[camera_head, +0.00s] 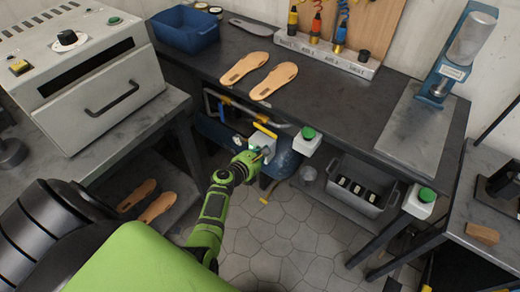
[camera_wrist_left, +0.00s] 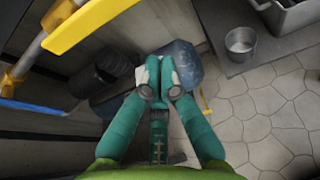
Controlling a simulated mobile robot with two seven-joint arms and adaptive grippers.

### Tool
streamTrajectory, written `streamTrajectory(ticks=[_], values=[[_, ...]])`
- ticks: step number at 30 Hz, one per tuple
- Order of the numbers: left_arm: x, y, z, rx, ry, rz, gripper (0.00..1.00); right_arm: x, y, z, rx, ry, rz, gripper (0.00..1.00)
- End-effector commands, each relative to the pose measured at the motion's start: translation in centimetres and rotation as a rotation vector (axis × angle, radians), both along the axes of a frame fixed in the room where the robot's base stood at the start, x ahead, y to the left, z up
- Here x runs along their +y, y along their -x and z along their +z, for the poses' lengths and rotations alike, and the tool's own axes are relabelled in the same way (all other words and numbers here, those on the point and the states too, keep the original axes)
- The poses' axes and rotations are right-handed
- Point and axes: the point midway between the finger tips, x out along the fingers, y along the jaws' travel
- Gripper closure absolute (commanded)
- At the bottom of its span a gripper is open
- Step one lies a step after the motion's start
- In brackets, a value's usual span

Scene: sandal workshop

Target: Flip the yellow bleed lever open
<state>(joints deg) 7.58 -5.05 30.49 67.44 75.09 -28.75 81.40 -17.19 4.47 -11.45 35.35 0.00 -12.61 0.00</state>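A thin yellow lever-like piece (camera_head: 264,200) hangs low beside the blue tank (camera_head: 283,160) under the workbench; I cannot be sure it is the bleed lever. A thin yellow piece (camera_wrist_left: 206,105) also shows in the left wrist view, just right of my right-hand finger. My left gripper (camera_head: 264,154) is under the bench's front edge, near the blue tank. In the left wrist view its fingertips (camera_wrist_left: 157,74) are close together in front of the tank (camera_wrist_left: 180,62). Whether anything is held between them is unclear. My right gripper is out of view.
A yellow bar (camera_wrist_left: 85,22) on a grey frame lies left of my gripper. The workbench (camera_head: 345,105) overhangs the tank and carries sandal soles (camera_head: 274,80). A metal cup (camera_head: 308,173) and a grey crate (camera_head: 352,190) are to the right. The tiled floor (camera_head: 290,235) is clear.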

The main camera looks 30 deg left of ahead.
Motion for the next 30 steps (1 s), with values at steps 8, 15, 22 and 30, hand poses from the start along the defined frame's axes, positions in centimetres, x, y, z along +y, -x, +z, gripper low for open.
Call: streamTrajectory(ticks=[8,15,22,30], values=[[0.6,6.2,2.6,0.003,-0.004,0.003,1.00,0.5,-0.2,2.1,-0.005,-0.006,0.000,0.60],[0.7,8.4,3.3,0.002,-0.003,0.003,1.00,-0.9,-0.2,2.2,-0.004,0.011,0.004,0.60],[0.7,8.6,3.3,0.003,-0.002,0.003,1.00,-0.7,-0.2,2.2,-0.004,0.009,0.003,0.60],[0.7,8.6,3.3,0.003,-0.002,0.003,1.00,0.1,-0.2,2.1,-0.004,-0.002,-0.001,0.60]])
